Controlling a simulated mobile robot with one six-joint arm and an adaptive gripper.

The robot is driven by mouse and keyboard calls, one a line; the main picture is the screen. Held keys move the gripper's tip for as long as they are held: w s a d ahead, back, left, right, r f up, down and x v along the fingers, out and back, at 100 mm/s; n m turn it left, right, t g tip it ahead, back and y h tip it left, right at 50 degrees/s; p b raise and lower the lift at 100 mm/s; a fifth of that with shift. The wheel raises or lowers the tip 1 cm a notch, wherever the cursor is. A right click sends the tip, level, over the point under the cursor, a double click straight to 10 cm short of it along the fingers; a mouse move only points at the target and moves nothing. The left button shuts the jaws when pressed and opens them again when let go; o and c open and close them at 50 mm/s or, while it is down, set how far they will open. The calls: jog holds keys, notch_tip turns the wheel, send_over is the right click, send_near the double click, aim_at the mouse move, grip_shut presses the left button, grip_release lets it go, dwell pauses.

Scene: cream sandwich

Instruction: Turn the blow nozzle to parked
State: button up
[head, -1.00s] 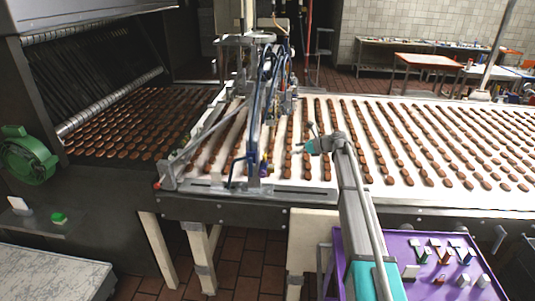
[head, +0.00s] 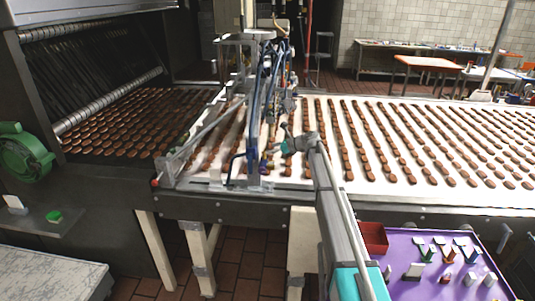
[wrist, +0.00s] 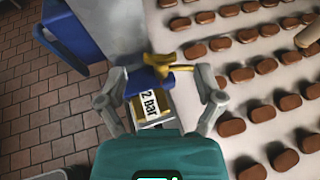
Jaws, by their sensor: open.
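The blow nozzle (wrist: 158,82) shows in the wrist view as a blue body with a brass-coloured piece on top, above a block with a "2 Bar" label (wrist: 149,104). My gripper (wrist: 161,76) is open, with one finger left of the nozzle and one right of it. Gaps show on both sides, and I cannot tell whether either finger touches it. In the head view my gripper (head: 283,147) is at the right of the metal machine frame over the belt. The nozzle is too small there to read its setting.
The white conveyor belt (head: 330,182) carries rows of brown biscuits under and right of my arm. Blue hoses and a metal frame (head: 250,110) stand just left of my gripper. A blue bracket (wrist: 72,32) is at upper left in the wrist view. A purple tray (head: 400,290) stands at lower right.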

jog(key=shift+x, duration=1.1)
jog(key=c, duration=1.1)
jog(key=shift+w+n+g, duration=0.3)
jog(key=shift+n+g, duration=0.5)
jog(key=shift+g, duration=0.1)
jog(key=shift+c, duration=0.2)
jog(key=shift+n+g, duration=1)
jog(key=shift+g, duration=0.2)
jog(key=shift+y, duration=0.3)
jog(key=o, duration=1.1)
jog(key=shift+o, duration=0.2)
jog(key=shift+s+m+t, duration=0.2)
jog(key=shift+m+t, duration=0.2)
jog(key=shift+t, duration=0.1)
